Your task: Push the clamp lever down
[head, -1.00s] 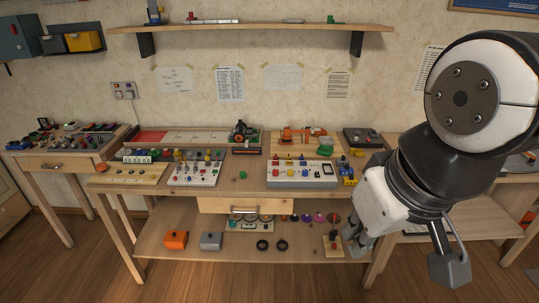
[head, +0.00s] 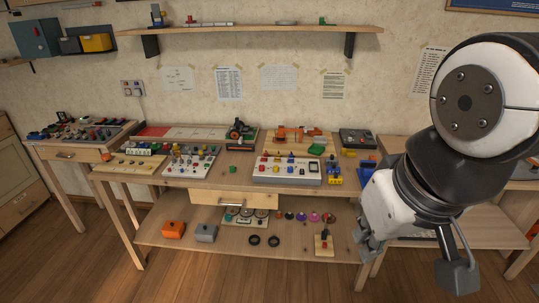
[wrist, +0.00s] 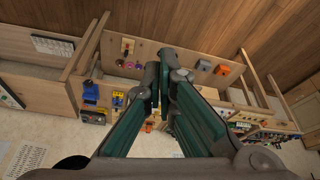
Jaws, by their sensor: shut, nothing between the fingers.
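The clamp lever is too small to make out for certain. A small wooden base with an upright red and black part (head: 323,243) stands at the right of the lower shelf. An orange device on a wooden board (head: 298,135) sits at the back of the bench top; I cannot tell which of them is the clamp. My gripper (head: 367,245) hangs at the right of the head view, to the right of the small base and apart from it. In the wrist view my gripper (wrist: 163,78) is shut and empty, its dark green fingers close together.
The bench top (head: 230,181) holds several panels with knobs and switches. The lower shelf (head: 290,256) carries an orange box (head: 173,230), a grey box (head: 205,233) and black rings. A drawer (head: 234,198) hangs under the bench. Open floor lies in front.

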